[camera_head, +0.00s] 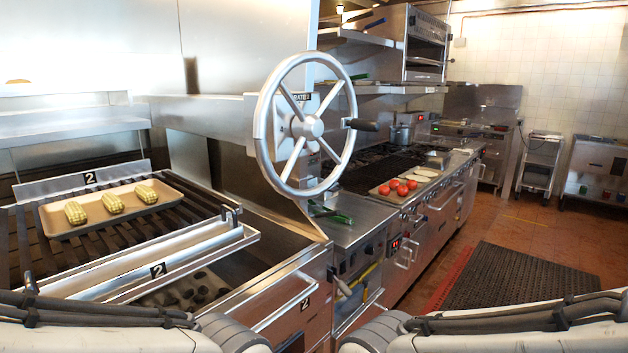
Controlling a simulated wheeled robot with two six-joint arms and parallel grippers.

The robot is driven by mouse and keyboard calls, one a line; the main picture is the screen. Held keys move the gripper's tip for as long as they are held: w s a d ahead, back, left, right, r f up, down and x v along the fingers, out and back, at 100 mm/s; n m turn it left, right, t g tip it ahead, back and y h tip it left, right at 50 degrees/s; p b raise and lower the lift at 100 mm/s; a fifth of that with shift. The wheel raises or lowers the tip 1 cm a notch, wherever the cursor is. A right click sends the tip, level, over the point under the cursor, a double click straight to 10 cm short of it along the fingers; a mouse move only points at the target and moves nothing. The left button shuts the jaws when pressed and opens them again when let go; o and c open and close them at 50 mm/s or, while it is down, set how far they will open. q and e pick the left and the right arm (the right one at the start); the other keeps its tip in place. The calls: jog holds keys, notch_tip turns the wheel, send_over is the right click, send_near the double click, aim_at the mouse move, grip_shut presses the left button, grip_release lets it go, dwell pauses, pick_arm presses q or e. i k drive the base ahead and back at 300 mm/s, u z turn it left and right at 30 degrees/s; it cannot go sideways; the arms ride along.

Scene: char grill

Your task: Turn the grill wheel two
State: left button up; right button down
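The grill wheel (346,150) is a large silver spoked wheel in the middle of the head view. It stands upright on a metal bracket and has a dark handle (361,125) sticking out at its right side. Grill two, marked by a "2" plate (90,178), is at the left with a dark slatted grate (27,241). A tan tray (163,190) with several pieces of corn (113,203) lies on the grate. Parts of both my arms show along the bottom edge, apart from the wheel. Neither gripper is in view.
A cooking line with a tray of tomatoes (402,187) and a pot (400,134) runs back behind the wheel. Green-handled tongs (330,213) lie on the counter below the wheel. A black floor mat (530,280) lies at the right, where the floor is open.

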aim_at(305, 127)
jog(key=z, duration=1.4)
jog(key=i, duration=1.6)
jog(key=u, duration=1.95)
